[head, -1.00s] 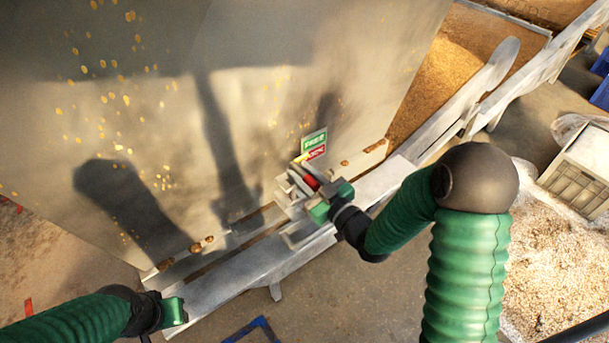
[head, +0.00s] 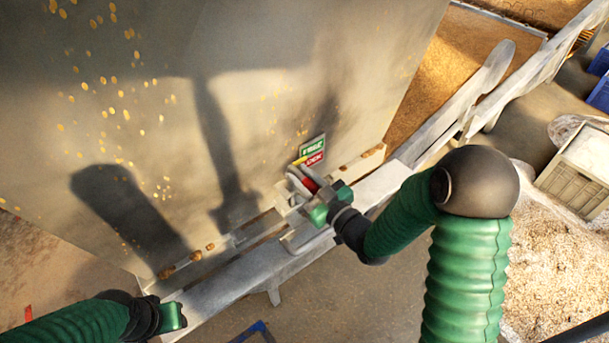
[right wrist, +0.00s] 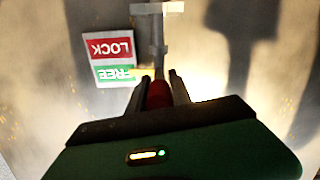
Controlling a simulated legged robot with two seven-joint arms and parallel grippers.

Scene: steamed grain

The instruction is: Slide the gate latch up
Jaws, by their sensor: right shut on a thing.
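The gate latch has a red handle (head: 310,184), which also shows in the right wrist view (right wrist: 158,95). My right gripper (head: 303,183) is shut on this handle, with a finger on either side of it in the right wrist view (right wrist: 159,84). A green and red label (head: 312,150) is on the wall above the latch. In the right wrist view the label (right wrist: 112,58) reads LOCK on red and FREE on green, and a yellow pointer lies beside FREE. My left gripper (head: 172,317) is at the lower left, away from the latch; its fingers are unclear.
A large pale panel (head: 230,110) with golden specks stands behind the latch. A grey metal rail (head: 225,283) runs along its foot. A grey crate (head: 577,170) and pale loose grain (head: 560,260) lie at the right. Bare floor shows in front of the rail.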

